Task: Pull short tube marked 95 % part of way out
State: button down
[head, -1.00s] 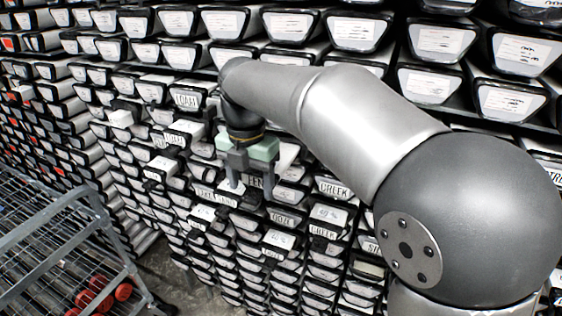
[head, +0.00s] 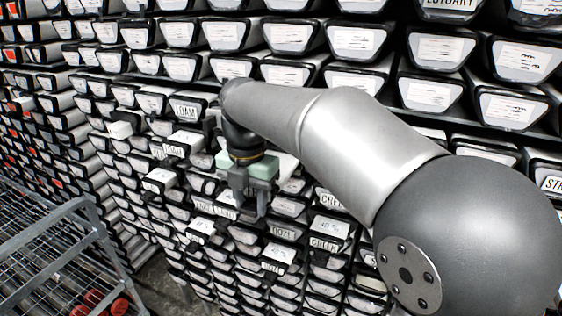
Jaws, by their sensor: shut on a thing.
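My gripper (head: 250,208) reaches down in front of the tube wall near the middle of the head view. Its two fingers are close together, shut on the end of a short tube. The fingers and the arm hide most of that tube, and I cannot read a mark on it. Other short tubes with percent marks stick out nearby: one to the lower right (head: 327,228), one below (head: 280,254) and one to the lower left (head: 201,227). Their numbers are too small to read surely.
Rows of black-ended tubes with white labels fill the wall. Word labels such as LOAM (head: 186,111), OOZE (head: 284,233) and CREEK (head: 324,244) show around my gripper. A grey metal cart (head: 60,240) with red wheels stands at the lower left. My arm covers the right middle.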

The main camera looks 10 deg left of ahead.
jog(key=s+a+b, duration=0.1)
jog(key=s+a, duration=0.1)
jog(key=s, duration=0.6)
jog(key=shift+s+a+b, duration=0.2)
jog(key=shift+a+b, duration=0.1)
jog(key=shift+b, duration=0.05)
jog(key=shift+r, duration=0.1)
jog(key=c, duration=0.9)
grip_release()
jog(key=shift+o, duration=0.2)
